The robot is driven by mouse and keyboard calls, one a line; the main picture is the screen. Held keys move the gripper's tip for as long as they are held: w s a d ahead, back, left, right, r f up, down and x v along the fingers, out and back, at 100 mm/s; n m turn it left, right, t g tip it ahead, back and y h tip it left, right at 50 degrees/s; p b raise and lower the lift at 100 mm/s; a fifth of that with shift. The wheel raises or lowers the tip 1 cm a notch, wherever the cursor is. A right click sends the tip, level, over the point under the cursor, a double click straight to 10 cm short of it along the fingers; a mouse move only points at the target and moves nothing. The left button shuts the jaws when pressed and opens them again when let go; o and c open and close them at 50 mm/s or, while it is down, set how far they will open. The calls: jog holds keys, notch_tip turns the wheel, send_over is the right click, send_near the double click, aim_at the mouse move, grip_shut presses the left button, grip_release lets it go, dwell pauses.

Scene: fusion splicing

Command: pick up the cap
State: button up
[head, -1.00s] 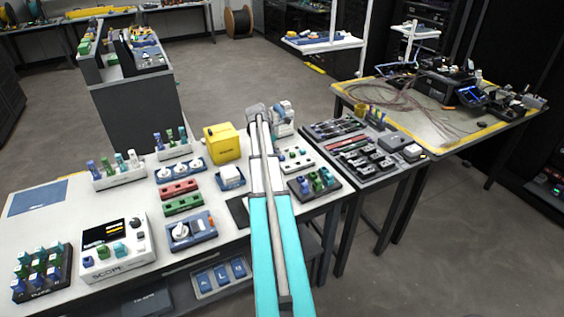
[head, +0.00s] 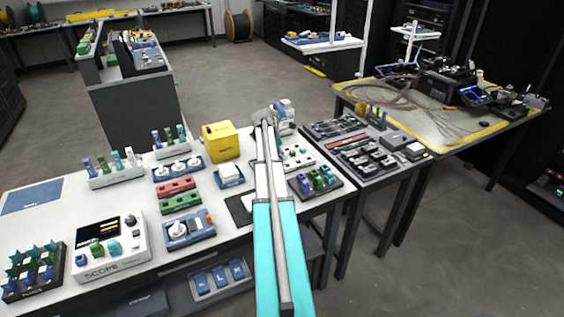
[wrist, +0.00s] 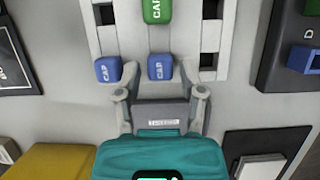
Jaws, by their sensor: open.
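In the wrist view, a blue cap (wrist: 161,67) marked CAP sits at the near edge of a white slotted holder (wrist: 217,28). A second blue cap (wrist: 108,69) is to its left, and a green cap (wrist: 157,10) is farther up at the top edge. My gripper (wrist: 160,93) is open and empty. Its two fingertips are apart, just short of the middle blue cap, which lines up with the gap between them. In the head view, my gripper (head: 265,117) is over the far side of the bench, and the caps cannot be told apart there.
A yellow box (head: 221,142) stands left of my arm and also shows in the wrist view (wrist: 48,163). A dark tray (wrist: 282,45) is to the right of the holder. Several racks, the scope box (head: 110,248) and other parts crowd the bench (head: 40,222).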

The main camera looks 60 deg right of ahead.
jog(key=shift+s+d+f, duration=0.1)
jog(key=shift+d+f, duration=0.05)
jog(key=shift+f, duration=0.3)
dwell(0.3)
jog(key=c, duration=0.5)
